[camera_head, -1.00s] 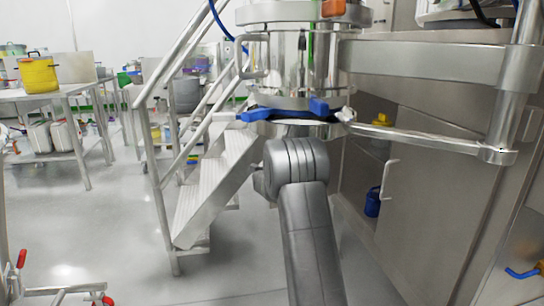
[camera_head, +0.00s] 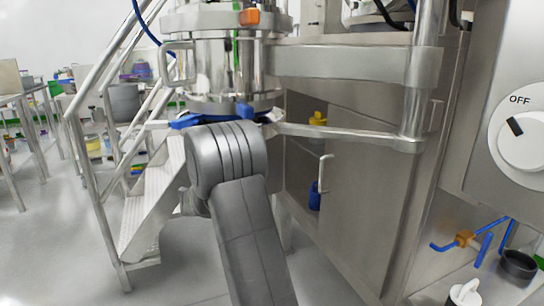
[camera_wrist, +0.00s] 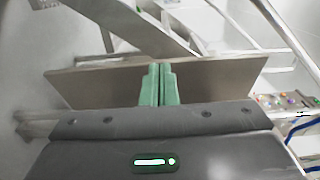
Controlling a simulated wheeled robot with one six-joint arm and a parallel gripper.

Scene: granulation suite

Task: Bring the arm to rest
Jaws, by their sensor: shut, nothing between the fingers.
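My gripper (camera_wrist: 160,70) shows in the wrist view as two green fingers pressed together, shut with nothing between them. Beyond the fingers is a flat brownish panel (camera_wrist: 95,83), and pale metal rails and beams cross above it. Whether the fingers touch the panel cannot be told. In the head view my grey arm rises from the bottom centre to a thick ribbed joint, in front of a steel vessel (camera_head: 208,65). The gripper itself is hidden in that view.
Metal steps with handrails (camera_head: 150,215) stand left of my arm. A steel cabinet (camera_head: 350,215) with an open bay stands close on the right. A panel with an OFF knob (camera_head: 522,140) is at the far right. Open floor (camera_head: 60,250) lies at lower left.

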